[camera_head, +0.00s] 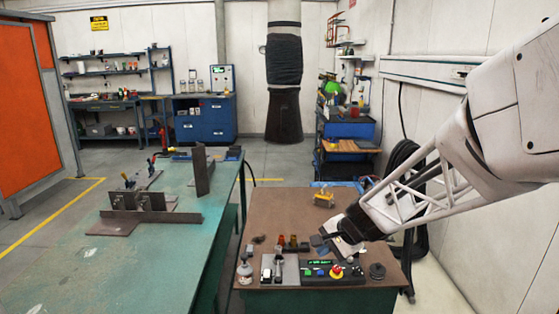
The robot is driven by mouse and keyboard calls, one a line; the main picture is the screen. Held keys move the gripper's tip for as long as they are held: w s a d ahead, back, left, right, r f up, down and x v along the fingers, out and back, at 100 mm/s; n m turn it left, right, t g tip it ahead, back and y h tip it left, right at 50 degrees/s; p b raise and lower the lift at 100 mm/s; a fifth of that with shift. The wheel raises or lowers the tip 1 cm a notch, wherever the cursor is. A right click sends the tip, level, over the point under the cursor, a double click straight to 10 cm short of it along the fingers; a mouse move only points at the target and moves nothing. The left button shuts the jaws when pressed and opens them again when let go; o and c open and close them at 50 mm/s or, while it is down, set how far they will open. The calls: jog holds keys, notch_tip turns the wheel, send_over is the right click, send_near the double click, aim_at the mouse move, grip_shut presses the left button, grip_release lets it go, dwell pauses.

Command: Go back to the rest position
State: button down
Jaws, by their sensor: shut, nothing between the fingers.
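My arm comes in from the right edge of the head view and slants down to the left. My gripper (335,240) is at its lower end, above the right part of the small brown-topped table (290,205). It is shut with nothing visible in it. The fingertips are small and dark here, and the wrist partly hides them. Just below the gripper is a control box (318,271) with a green display, coloured buttons and a red and yellow stop knob (337,271). I cannot tell how much height separates the gripper from the box.
A small yellow object (324,199) stands behind the gripper. A white bottle (245,270), small amber items and a dark round knob (377,271) are on the same table. A green welding table (150,265) with metal plates lies left. The brown table's back left is clear.

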jog(key=s+d+r+n+h, duration=0.2)
jog(key=s+n, duration=0.1)
jog(key=s, duration=0.6)
jog(key=s+d+r+n+g+h, duration=0.1)
jog(key=s+d+r+n+h, duration=0.1)
jog(key=s, duration=0.8)
jog(key=s+d+r+n+h, duration=0.2)
jog(key=s+r+n, duration=0.1)
jog(key=s, duration=0.7)
jog(key=shift+d+n+g, duration=0.3)
jog(key=shift+d+n, duration=0.1)
jog(key=shift+n, duration=0.3)
